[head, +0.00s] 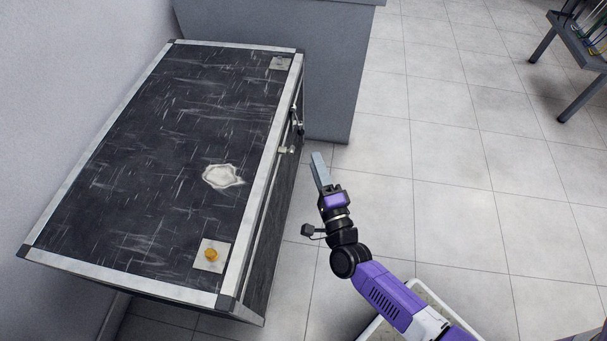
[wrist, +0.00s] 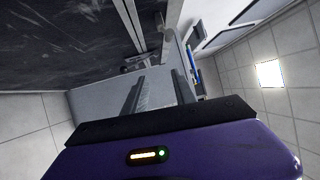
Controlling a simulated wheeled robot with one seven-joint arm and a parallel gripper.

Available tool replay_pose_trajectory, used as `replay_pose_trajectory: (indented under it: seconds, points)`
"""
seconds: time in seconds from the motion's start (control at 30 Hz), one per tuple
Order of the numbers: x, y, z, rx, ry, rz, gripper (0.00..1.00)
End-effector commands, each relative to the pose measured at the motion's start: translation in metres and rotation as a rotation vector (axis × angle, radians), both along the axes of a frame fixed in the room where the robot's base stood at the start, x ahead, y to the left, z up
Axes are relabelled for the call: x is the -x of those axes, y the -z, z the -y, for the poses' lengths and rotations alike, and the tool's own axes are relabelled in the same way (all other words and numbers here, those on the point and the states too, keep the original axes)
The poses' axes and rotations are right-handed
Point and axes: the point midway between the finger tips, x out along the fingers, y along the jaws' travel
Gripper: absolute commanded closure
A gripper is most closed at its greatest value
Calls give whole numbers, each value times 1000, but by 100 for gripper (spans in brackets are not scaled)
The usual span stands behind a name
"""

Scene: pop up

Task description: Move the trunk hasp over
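The trunk (head: 165,130) is black and scuffed with silver metal edging, standing at the left in the head view. A small metal hasp (head: 287,150) sticks out at the lid's right edge, with darker latch hardware (head: 298,122) just beyond it on the front side. My gripper (head: 318,160) is to the right of the hasp, apart from the trunk and empty. In the wrist view, my gripper (wrist: 160,82) shows its two fingers spread apart. The trunk's dark surface (wrist: 60,40) fills the upper left there, and small metal hardware (wrist: 138,62) shows beyond the left finger.
A grey cabinet (head: 330,75) stands behind the trunk's far end. A dark-legged table (head: 585,45) is at the upper right. The tiled floor (head: 450,180) at right is clear.

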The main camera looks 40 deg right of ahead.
Motion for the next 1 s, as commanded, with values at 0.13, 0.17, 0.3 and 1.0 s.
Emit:
replay_pose_trajectory:
  seconds: [0.13, 0.17, 0.3, 1.0]
  points:
    - [-45, 59, 17, -190, 59, 116, 67]
    - [-52, 65, 19, -221, 69, 135, 67]
    - [-77, 87, 29, -344, 108, 210, 67]
    - [-134, 90, 67, -427, 136, 263, 67]
